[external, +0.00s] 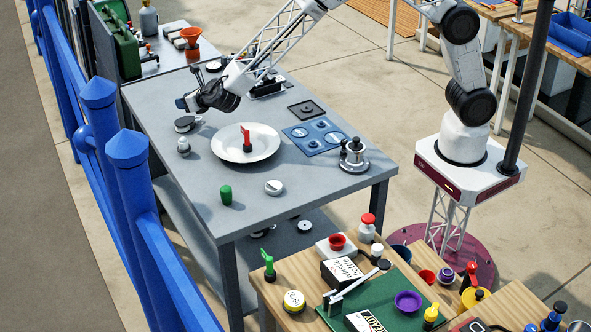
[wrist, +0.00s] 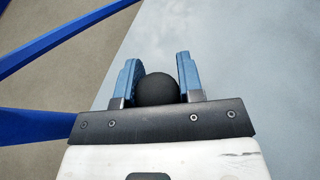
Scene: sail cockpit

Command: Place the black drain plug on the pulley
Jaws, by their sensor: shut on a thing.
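My gripper (external: 181,103) is over the far left edge of the grey table in the external view. In the wrist view, the blue fingers of my gripper (wrist: 158,62) are shut on a rounded black thing, which I take for the drain plug (wrist: 157,89). The plug cannot be made out in the external view. A low dark-and-grey round fitting (external: 184,124) stands on the table just below my gripper in the picture; it may be the pulley, but I cannot tell for sure. A smaller grey fitting (external: 183,146) stands nearer the camera.
A white plate (external: 226,146) with a red-handled thing (external: 246,136) lies mid-table. A blue fence (external: 128,160) runs along the left.

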